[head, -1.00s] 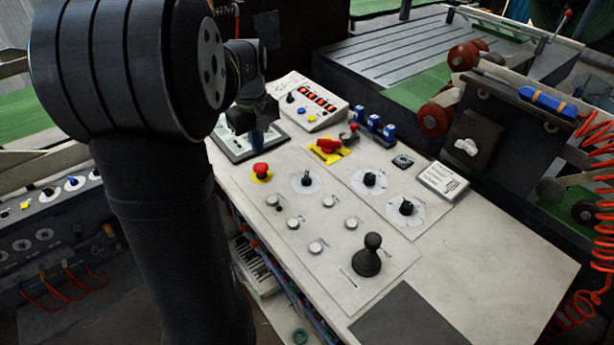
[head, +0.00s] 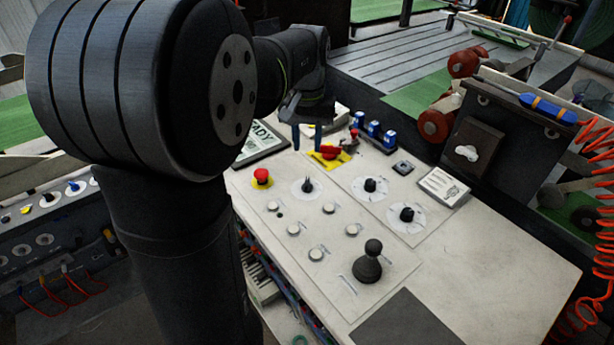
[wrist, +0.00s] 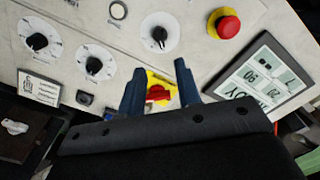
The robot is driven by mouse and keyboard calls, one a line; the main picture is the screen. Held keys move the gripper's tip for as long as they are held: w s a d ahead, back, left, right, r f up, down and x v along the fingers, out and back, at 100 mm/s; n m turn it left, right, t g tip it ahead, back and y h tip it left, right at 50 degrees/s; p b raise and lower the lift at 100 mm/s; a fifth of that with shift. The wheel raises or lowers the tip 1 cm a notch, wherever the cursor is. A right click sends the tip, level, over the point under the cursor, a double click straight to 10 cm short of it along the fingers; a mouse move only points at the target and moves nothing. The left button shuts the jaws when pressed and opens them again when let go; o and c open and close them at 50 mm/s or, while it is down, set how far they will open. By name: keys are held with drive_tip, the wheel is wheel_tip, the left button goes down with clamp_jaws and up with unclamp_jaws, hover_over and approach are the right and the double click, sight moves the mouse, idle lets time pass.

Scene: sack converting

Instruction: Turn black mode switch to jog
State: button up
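Three black rotary knobs sit on round white dials on the pale console: one (head: 307,186) right of the red emergency stop (head: 262,176), and two further right (head: 370,185) (head: 407,214). The labels are too small to tell which is the mode switch. In the wrist view, the knob (wrist: 159,35) near the emergency stop (wrist: 227,24) lies just beyond my fingertips; the other two (wrist: 93,65) (wrist: 37,42) are to its left. My gripper (head: 307,137) is open and empty, with blue fingers apart, above the console behind the near knob and touching no knob.
A red switch on a yellow plate (head: 328,153) lies beside and below my fingers. A display (head: 262,143) is to the left. A black joystick (head: 368,262) and several white buttons stand nearer the front.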

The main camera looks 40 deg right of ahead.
sight(307, 181)
wheel_tip(307, 181, down, 11)
drive_tip(key=shift+f, duration=0.15)
clamp_jaws()
